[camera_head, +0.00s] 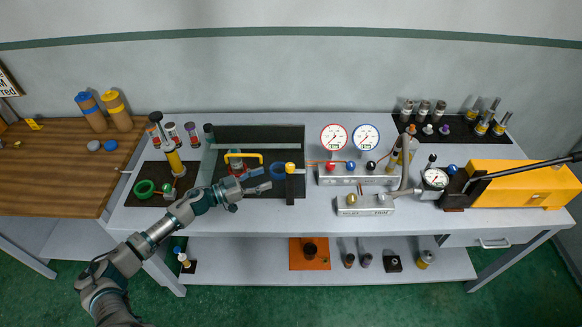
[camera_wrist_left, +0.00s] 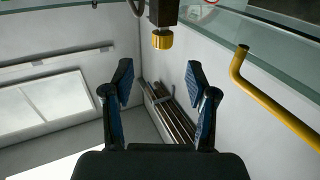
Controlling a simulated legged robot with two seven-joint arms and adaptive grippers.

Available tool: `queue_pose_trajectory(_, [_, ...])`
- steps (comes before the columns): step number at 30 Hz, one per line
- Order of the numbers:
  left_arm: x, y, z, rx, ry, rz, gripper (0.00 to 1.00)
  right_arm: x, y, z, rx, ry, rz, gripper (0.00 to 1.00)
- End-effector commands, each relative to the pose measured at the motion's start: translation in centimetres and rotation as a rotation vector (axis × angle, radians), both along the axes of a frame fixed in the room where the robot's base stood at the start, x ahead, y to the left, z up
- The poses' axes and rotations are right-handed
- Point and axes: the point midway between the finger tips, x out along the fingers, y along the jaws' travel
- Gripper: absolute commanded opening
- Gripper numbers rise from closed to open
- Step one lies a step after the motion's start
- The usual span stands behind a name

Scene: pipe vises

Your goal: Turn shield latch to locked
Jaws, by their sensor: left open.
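The shield (camera_head: 213,150) is a clear panel with a teal edge, standing in front of a dark backboard; its glass edge (camera_wrist_left: 262,60) crosses the upper right of the wrist view. A yellow bent handle (camera_head: 250,153) is on it, also in the wrist view (camera_wrist_left: 280,110). The likely latch is a yellow knob (camera_head: 290,168) on a dark post, right of the handle; a yellow ribbed knob (camera_wrist_left: 162,40) shows in the wrist view. My left gripper (camera_head: 264,181) is open and empty, just left of the knob. In the wrist view its fingers (camera_wrist_left: 160,82) are apart, with the knob beyond them, untouched. The latch's setting cannot be told.
To the right are a valve block (camera_head: 358,175) with two gauges, a second block (camera_head: 364,204) and a yellow pump (camera_head: 525,184). A yellow-topped cylinder (camera_head: 174,160) and green ring (camera_head: 145,189) are left.

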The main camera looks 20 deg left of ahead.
Motion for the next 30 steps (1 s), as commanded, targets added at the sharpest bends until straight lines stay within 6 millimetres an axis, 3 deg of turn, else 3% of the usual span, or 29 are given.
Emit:
queue_pose_trajectory(12, [6.1,-6.5,0.0,-0.004,-0.001,0.003,0.57,-0.5,0.1,0.6,-0.002,0.001,0.000,0.40])
queue_pose_trajectory(19, [7.2,-8.1,-0.1,-0.002,0.001,0.002,0.57,-0.5,0.1,0.6,-0.001,0.002,0.000,0.40])
queue_pose_trajectory(27, [7.3,-8.0,-0.1,-0.003,0.000,0.003,0.57,-0.5,0.1,0.6,-0.001,0.002,0.000,0.40])
queue_pose_trajectory(30, [7.3,-7.9,-0.1,-0.003,0.000,0.003,0.35,-0.5,0.1,0.6,-0.001,0.002,0.000,0.40])
